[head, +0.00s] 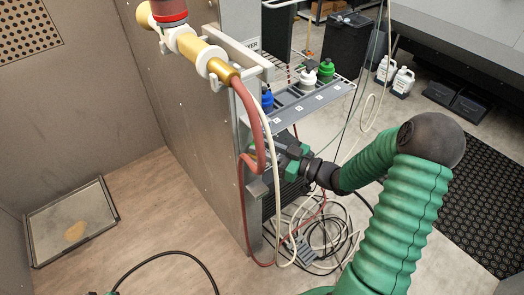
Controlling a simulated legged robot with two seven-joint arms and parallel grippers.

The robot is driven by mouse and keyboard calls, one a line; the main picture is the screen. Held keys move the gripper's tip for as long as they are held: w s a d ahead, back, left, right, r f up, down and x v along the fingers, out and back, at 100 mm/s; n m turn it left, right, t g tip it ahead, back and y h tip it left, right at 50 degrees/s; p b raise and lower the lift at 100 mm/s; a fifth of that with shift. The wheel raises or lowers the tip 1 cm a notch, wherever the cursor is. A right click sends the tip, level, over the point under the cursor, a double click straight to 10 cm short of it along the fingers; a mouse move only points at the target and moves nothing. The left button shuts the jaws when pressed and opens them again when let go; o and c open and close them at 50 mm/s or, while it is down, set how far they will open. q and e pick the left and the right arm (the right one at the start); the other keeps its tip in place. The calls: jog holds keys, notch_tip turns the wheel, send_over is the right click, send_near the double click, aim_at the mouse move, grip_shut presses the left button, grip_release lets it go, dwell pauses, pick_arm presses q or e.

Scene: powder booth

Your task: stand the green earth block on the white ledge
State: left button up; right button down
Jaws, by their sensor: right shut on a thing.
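My right gripper (274,150) is at mid-picture, beside the edge of the metal booth wall and just below the front of the bottle rack. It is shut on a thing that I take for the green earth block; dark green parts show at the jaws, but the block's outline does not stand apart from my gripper. I cannot tell its tilt. No surface is plainly the white ledge; a pale bracket (246,56) sticks out from the wall top above my gripper.
A grey rack (317,100) holds blue-, white- and green-topped bottles. A red hose (245,200) and a pale hose hang down the wall edge close to my right gripper. Coiled cables (325,235) lie below. A shallow tray (72,220) lies on the open booth floor at left.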

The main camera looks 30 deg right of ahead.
jog(key=shift+a+f, duration=0.1)
jog(key=shift+f, duration=0.35)
jog(key=shift+f, duration=0.1)
jog(key=c, duration=1.1)
grip_release()
jog(key=p+v, duration=0.1)
jog(key=v, duration=1.1)
